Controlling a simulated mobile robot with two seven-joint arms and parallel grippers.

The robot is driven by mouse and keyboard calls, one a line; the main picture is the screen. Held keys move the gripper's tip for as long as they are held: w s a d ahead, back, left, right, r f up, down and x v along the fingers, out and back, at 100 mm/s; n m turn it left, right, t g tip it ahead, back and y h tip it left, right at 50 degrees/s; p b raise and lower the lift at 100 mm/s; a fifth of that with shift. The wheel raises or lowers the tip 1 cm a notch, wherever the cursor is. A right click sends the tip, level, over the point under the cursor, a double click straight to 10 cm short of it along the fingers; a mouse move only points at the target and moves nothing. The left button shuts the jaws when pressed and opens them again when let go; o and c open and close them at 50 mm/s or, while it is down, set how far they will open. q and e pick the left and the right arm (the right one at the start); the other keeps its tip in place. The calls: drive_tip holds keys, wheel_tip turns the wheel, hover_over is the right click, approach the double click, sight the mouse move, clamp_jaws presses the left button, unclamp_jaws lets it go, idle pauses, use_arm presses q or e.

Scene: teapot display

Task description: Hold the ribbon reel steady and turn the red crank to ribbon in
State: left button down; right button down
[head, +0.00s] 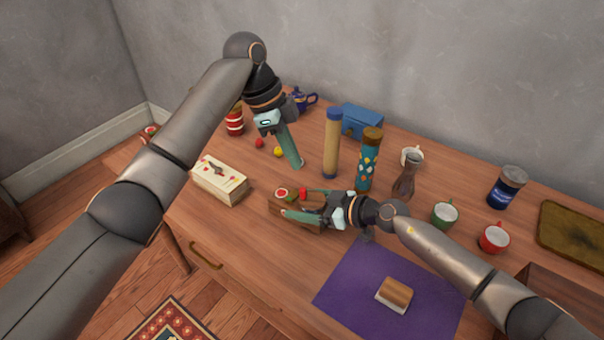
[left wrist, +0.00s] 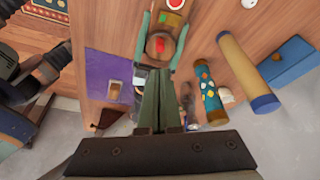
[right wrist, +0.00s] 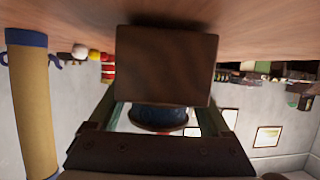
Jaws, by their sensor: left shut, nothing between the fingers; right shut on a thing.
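The ribbon reel (head: 283,206) is a wooden block on the table, with a red-and-white disc and a green part on top. Its red crank (head: 303,194) shows as a small red piece; in the left wrist view the red piece (left wrist: 160,45) sits between my right fingers. My right gripper (head: 304,204) is shut on the reel, one finger on each side. In the right wrist view the reel's brown face (right wrist: 167,65) fills the middle. My left gripper (head: 296,164) is shut and empty, pointing down above the table behind the reel.
A tan cylinder (head: 331,145) and a patterned teal cylinder (head: 368,162) stand close behind the reel. A cream box (head: 219,181) is to its left. A purple mat (head: 350,285) with a small block (head: 394,294) lies in front. Cups and a blue jar (head: 507,188) stand at right.

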use_arm(q)
drive_tip(key=v, duration=0.2)
drive_tip(key=shift+r, duration=0.3)
drive_tip(key=c, duration=1.5)
unclamp_jaws()
drive_tip(key=shift+r, duration=0.25)
drive_tip(key=shift+o, duration=0.9)
drive_tip(key=shift+a+f, duration=0.1)
drive_tip(key=shift+f, duration=0.05)
drive_tip(key=o, duration=0.5)
drive_tip(key=a+f+n+t+h, duration=0.1)
drive_tip(key=f, duration=0.1)
drive_tip(key=f+n+t+h, duration=0.1)
drive_tip(key=f+h, duration=0.1)
drive_tip(key=a+f+n+h, duration=0.1)
drive_tip(key=f, duration=0.2)
drive_tip(key=shift+w+a+t+h, duration=0.3)
drive_tip(key=shift+a+t, duration=0.05)
drive_tip(key=shift+t, duration=0.05)
drive_tip(key=n+t+h, duration=0.3)
drive_tip(key=n+t, duration=0.1)
drive_tip(key=n, duration=0.1)
approach(303, 189)
drive_tip(key=x, duration=0.7)
drive_tip(key=f+x, duration=0.1)
drive_tip(key=x, duration=0.2)
clamp_jaws()
